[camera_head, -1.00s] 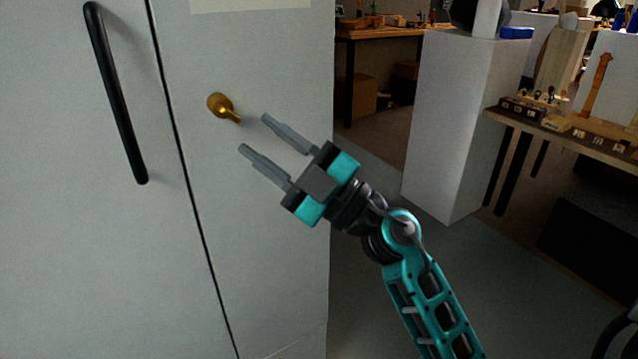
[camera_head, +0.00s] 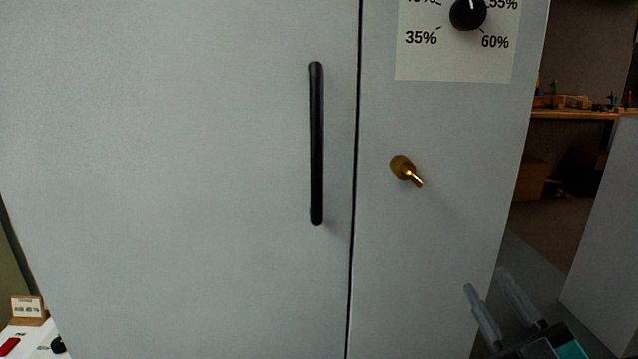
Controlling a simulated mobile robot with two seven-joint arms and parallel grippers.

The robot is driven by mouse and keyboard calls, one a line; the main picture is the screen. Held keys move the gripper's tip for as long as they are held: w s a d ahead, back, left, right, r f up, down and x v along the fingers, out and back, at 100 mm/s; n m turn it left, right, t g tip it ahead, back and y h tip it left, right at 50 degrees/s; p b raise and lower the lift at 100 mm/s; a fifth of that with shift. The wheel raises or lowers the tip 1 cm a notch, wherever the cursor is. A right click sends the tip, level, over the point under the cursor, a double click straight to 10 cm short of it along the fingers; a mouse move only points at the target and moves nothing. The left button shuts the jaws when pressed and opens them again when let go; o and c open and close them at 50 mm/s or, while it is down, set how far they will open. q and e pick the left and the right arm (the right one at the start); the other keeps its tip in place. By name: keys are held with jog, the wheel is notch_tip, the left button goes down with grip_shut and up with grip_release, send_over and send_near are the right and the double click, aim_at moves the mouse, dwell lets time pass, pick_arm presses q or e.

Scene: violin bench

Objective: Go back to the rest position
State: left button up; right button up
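My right gripper (camera_head: 493,302) shows at the lower right, in front of the cabinet's right edge. Its two grey fingers are apart with nothing between them, and it is clear of the brass key (camera_head: 406,171). The key sits in the right panel of the pale grey cabinet (camera_head: 180,150). My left gripper is not in view.
A black bar handle (camera_head: 316,145) stands upright on the door left of the seam. A black dial (camera_head: 467,12) with percent marks is at the top. A grey pedestal (camera_head: 605,240) and a workbench (camera_head: 575,114) stand at the right.

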notch_tip(320, 180, down, 13)
jog(key=a+m+g+h, duration=0.1)
jog(key=m+g+h, duration=0.3)
jog(key=m+h, duration=0.15)
jog(key=s+a+f+m+g+y, duration=0.1)
jog(key=s+a+f+g, duration=0.25)
jog(key=f, duration=0.45)
jog(key=s+a+f+m+g+y, duration=0.1)
jog(key=s+a+f+g, duration=0.3)
jog(key=f, duration=0.4)
pick_arm(q)
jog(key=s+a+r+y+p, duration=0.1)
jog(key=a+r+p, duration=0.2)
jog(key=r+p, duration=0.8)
jog(key=p, duration=0.4)
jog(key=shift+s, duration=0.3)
pick_arm(e)
notch_tip(320, 180, up, 10)
jog(key=s+d+h, duration=0.1)
jog(key=s+d, duration=0.1)
jog(key=d, duration=0.1)
jog(key=shift+s+r, duration=0.25)
jog(key=shift+s, duration=0.1)
jog(key=shift+f+n, duration=0.1)
jog(key=shift+n, duration=0.15)
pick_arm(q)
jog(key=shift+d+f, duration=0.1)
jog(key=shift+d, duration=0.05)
